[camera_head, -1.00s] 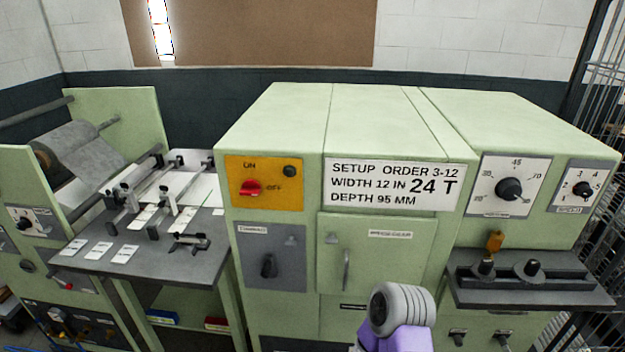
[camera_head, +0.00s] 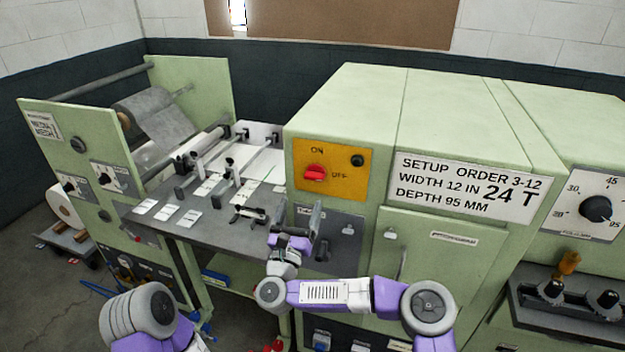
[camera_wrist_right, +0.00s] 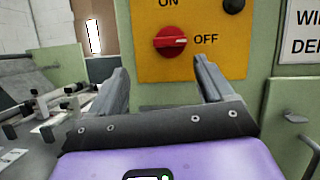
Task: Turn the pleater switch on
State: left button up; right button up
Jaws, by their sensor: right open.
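The red pleater switch (camera_head: 316,172) is a rotary knob on a yellow panel (camera_head: 347,190) at the upper left of the green cabinet's front. ON is printed above it and OFF to its right. In the right wrist view the switch (camera_wrist_right: 170,41) lies level, its pale mark pointing towards OFF. My right gripper (camera_head: 296,222) is open and empty, in front of the cabinet and below the switch. In the right wrist view its fingers (camera_wrist_right: 160,68) are spread, with the switch ahead, above and between the tips, apart from them. My left gripper is out of view.
A black round button (camera_head: 357,160) sits right of the switch. A grey panel (camera_head: 345,232) with a dark knob is below, partly behind my right gripper. A grey worktable (camera_head: 165,226) with clamps and white cards stands left. A setup sign (camera_head: 470,187) is right.

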aim_at(313, 179)
jog(key=w+d+r, duration=0.1)
jog(key=w+d+r+m+h, duration=0.1)
jog(key=w, duration=0.1)
jog(key=w+r+m, duration=0.1)
jog(key=w, duration=0.1)
jog(key=shift+w+d+r+h, duration=0.1)
jog(key=shift+d+r+h, duration=0.2)
jog(key=shift+d, duration=0.1)
jog(key=shift+p+x, duration=0.3)
jog(key=shift+x, duration=0.5)
jog(key=shift+f, duration=0.15)
jog(key=shift+c, duration=0.3)
jog(key=c, duration=1)
